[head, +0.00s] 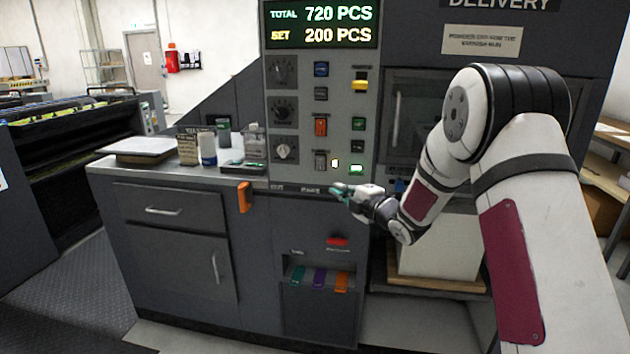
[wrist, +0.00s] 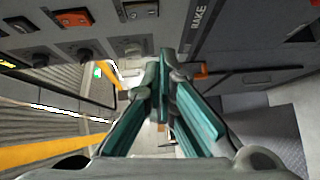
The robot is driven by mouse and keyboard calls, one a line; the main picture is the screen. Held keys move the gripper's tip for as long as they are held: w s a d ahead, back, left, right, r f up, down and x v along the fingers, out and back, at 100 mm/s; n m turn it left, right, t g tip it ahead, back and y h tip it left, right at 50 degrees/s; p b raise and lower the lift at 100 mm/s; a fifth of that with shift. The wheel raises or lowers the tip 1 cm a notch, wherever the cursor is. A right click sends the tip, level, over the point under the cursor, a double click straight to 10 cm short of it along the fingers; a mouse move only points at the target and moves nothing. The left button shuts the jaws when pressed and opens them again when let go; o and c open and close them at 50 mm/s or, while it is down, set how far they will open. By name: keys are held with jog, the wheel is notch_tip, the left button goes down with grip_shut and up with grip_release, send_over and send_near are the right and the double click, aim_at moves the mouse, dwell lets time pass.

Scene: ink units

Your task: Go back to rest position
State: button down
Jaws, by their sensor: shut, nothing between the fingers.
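My gripper (head: 341,190) is at the end of my white arm, in front of the lower edge of the control panel (head: 342,110) in the head view. Its teal fingers are closed together with nothing between them. In the wrist view the teal fingertips (wrist: 163,62) meet in the middle, with panel knobs and a switch beyond them. The gripper looks close to the panel's lower edge, but I cannot tell whether it touches. My arm runs from the right side of the head view to the panel.
A display (head: 320,25) reads 720 and 200 PCS. An orange handle (head: 245,197) juts from the counter front. The counter (head: 112,168) holds a scale, bottles and a small tray. A white paper stack (head: 440,247) sits below my forearm. Floor (head: 75,285) at left is clear.

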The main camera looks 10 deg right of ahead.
jog(key=s+d+r+m+g+h+p, duration=0.1)
jog(key=s+d+r+m+h+p, duration=0.1)
jog(key=s+r+m+h, duration=0.3)
jog(key=s+d+r+m+p, duration=0.1)
jog(key=s+d+r, duration=0.1)
jog(key=r, duration=0.4)
jog(key=s+d+r+m+g+h+p, duration=0.1)
jog(key=s+r+m+g+h, duration=0.15)
jog(key=s, duration=0.45)
jog(key=s+d+r+m+g+h+p, duration=0.1)
jog(key=s+r+m+p, duration=0.1)
jog(key=s+r+m, duration=0.35)
jog(key=s+a+m+g+p, duration=0.2)
jog(key=s+m+g, duration=0.1)
jog(key=s, duration=1.6)
jog(key=s+a+m+g+y+p, duration=0.1)
jog(key=s+m+g+p, duration=0.2)
jog(key=s, duration=1.6)
jog(key=shift+a+f+m+g, duration=0.35)
jog(key=shift+f+m+g, duration=0.1)
jog(key=shift+m, duration=0.75)
